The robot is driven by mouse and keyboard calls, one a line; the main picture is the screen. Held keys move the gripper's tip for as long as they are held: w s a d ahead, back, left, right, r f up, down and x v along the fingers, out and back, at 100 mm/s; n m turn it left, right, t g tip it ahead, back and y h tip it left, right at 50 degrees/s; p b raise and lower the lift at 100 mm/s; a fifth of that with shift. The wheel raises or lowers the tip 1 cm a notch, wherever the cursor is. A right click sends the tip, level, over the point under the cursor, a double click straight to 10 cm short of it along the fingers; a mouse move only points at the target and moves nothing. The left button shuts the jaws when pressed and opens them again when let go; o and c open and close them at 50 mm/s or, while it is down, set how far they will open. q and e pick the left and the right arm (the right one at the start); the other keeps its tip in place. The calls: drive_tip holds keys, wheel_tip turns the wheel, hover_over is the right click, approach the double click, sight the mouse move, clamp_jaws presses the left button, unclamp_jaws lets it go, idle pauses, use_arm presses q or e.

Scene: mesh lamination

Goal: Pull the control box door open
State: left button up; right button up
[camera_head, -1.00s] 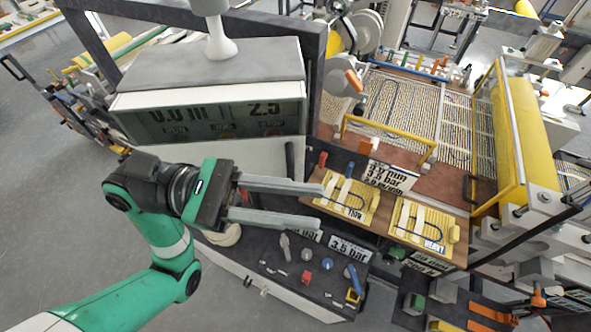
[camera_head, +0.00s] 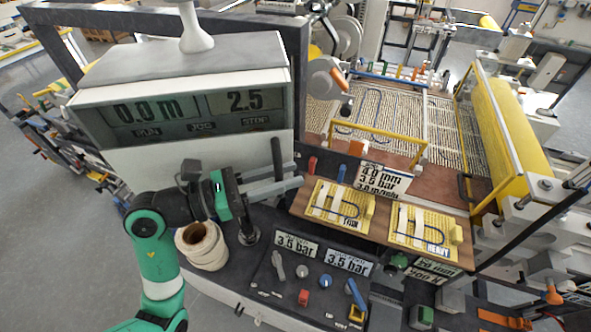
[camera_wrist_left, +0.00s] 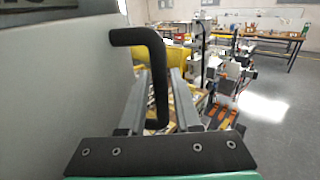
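The control box (camera_head: 190,95) is a grey-white cabinet with a display at the left of the head view. Its pale door panel (camera_head: 150,165) below the display looks shut. A black bar handle (camera_head: 276,155) stands upright at the panel's right edge. In the left wrist view the handle (camera_wrist_left: 159,80) projects from the pale panel. My left gripper (camera_head: 290,180) is in front of the panel. In the left wrist view its two grey fingers (camera_wrist_left: 158,90) are apart, with the handle's upright bar between them and a gap visible on its right. My right gripper is in neither view.
Below is a dark console with knobs and pressure labels (camera_head: 296,246). White tape rolls (camera_head: 203,245) stand below my left gripper. A yellow bar (camera_head: 380,140) crosses in front of the mesh bed.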

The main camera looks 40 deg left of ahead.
use_arm(q)
drive_tip(key=shift+x, duration=1.15)
clamp_jaws()
idle(0.5)
